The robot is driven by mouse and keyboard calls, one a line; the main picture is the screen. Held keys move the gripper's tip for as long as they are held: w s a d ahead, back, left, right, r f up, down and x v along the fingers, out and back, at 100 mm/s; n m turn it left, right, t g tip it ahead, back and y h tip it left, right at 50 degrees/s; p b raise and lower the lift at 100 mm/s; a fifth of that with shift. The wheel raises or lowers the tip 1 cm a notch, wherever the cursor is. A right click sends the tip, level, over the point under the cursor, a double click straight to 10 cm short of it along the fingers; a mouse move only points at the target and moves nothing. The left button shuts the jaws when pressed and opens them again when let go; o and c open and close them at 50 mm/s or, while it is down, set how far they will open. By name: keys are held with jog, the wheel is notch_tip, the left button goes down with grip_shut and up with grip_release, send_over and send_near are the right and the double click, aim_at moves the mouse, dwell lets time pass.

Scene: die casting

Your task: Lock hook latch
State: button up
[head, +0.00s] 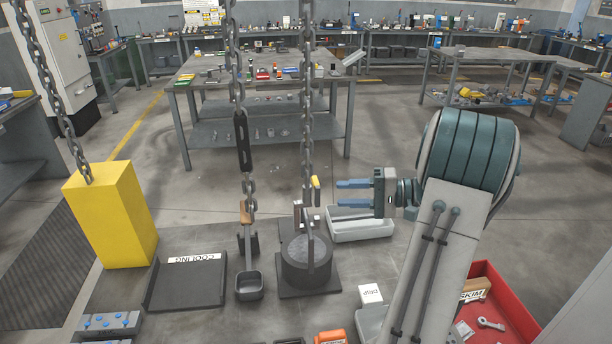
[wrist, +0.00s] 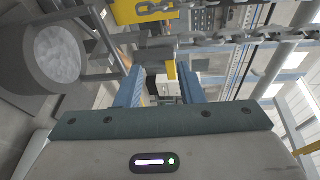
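The hook (head: 311,215) hangs at the end of a chain (head: 307,110), above a dark round crucible (head: 306,265) with an upright handle. A small yellow piece (head: 315,187), which looks like the latch, sits at the hook's top. My gripper (head: 338,194) is open and empty, to the right of the hook, with its fingers pointing left at it and a small gap between. In the wrist view the yellow piece (wrist: 170,70) shows between the fingertips, with a grey bar beside it. Whether the latch is closed cannot be told. The crucible (wrist: 57,58) with silvery contents is at left.
A second chain (head: 243,140) holds a ladle (head: 249,285) left of the crucible. A yellow block (head: 120,215) hangs farther left. A cooling tray (head: 187,282), a pale trough (head: 360,225) and a red bin (head: 505,310) stand around. A workbench (head: 262,77) is behind.

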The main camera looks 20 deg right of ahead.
aim_at(318, 182)
jog(key=d+t, duration=0.2)
jog(key=d, duration=0.2)
jog(key=shift+m, duration=0.3)
jog(key=p+x, duration=0.1)
jog(key=x, duration=0.3)
jog(key=p+x, duration=0.1)
jog(key=x, duration=0.4)
jog(key=p+x, duration=0.2)
jog(key=x, duration=0.2)
jog(key=shift+w+a+r, duration=0.25)
jog(key=shift+w+r, duration=0.05)
